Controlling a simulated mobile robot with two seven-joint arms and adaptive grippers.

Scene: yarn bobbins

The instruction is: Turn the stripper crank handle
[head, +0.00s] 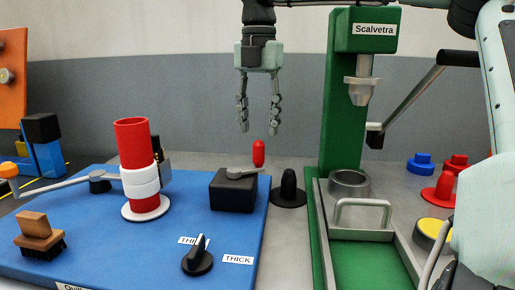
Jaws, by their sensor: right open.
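Two things look like cranks, and I cannot tell which is the stripper's. The green stand labelled Scalvetra (340,100) has a slanted metal lever (410,98) with a black grip (458,58) at its upper right. On the blue board (120,250), a thin metal rod (55,184) runs left from a black hub (99,182) to near an orange knob (8,170). My right gripper (243,117) hangs fingers down, left of the green stand, open and empty, apart from both. My left gripper is out of view.
The blue board carries a red tube with white bands (133,145), a black box with a grey lever (233,192), a THIN/THICK knob (198,260) and a brush (40,240). Red and black pegs stand beside it. Blue, red and yellow pieces lie at right near my arm.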

